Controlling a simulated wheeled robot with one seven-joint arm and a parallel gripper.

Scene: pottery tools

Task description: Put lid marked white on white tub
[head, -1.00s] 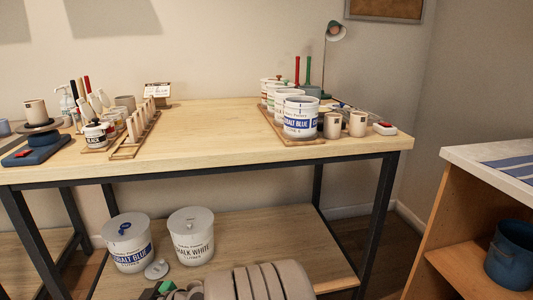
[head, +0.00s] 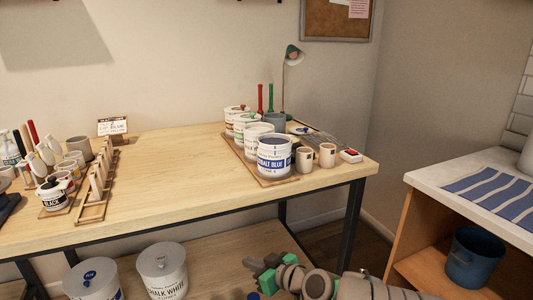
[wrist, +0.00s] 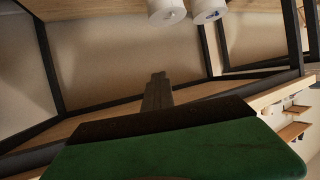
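The chalk white tub (head: 163,277) stands on the low shelf under the workbench, right of the cobalt blue tub (head: 93,281). Both are cut off by the bottom edge of the head view. Two tub bottoms or sides, likely these, show at the top of the wrist view (wrist: 166,11). My gripper (head: 267,270) is at the lower middle of the head view, right of the tubs and apart from them. It has green and dark parts. Its finger gap is unclear, and I see no lid in it. The lid marked white is not identifiable now.
Several smaller tubs stand on a wooden tray (head: 243,160) on the workbench (head: 165,165), beside two cups. A rack and pottery tools fill the bench's left. A dark table leg (head: 354,215) stands right of my gripper. A counter (head: 480,182) is at the right.

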